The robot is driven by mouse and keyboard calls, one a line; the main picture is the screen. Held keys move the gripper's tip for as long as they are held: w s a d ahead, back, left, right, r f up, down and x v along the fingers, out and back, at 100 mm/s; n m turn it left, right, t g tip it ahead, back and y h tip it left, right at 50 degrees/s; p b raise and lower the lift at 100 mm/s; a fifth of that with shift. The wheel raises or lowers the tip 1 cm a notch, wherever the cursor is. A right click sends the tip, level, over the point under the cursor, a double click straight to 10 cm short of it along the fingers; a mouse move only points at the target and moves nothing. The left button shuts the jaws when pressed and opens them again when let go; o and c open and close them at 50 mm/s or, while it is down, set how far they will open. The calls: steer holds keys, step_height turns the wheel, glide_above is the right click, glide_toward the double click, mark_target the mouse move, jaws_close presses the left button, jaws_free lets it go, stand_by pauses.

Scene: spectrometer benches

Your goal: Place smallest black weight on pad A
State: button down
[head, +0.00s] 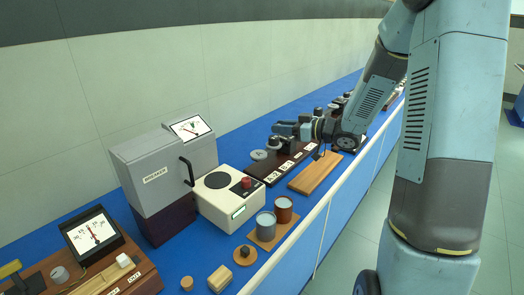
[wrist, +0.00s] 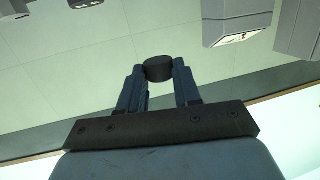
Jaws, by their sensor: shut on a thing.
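My gripper (wrist: 158,85) is shut on a small black cylindrical weight (wrist: 158,68), which sits between the fingertips in the wrist view. A label that looks like A is near the board's near end. The pads and the other weights are too small or too hidden by my arm to tell apart.
A wooden plank (head: 315,173) lies to the right of the dark board. A cream hotplate-like box (head: 229,199) and a grey instrument (head: 160,172) stand nearer. Two cans (head: 266,226) (head: 283,210) stand on a wooden base.

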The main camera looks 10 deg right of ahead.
glide_above(263, 155)
step_height(263, 155, down, 7)
steer(key=shift+w+r, duration=0.1)
steer(key=shift+r, duration=0.1)
step_height(263, 155, down, 3)
steer(key=shift+f, duration=0.15)
steer(key=shift+f, duration=0.35)
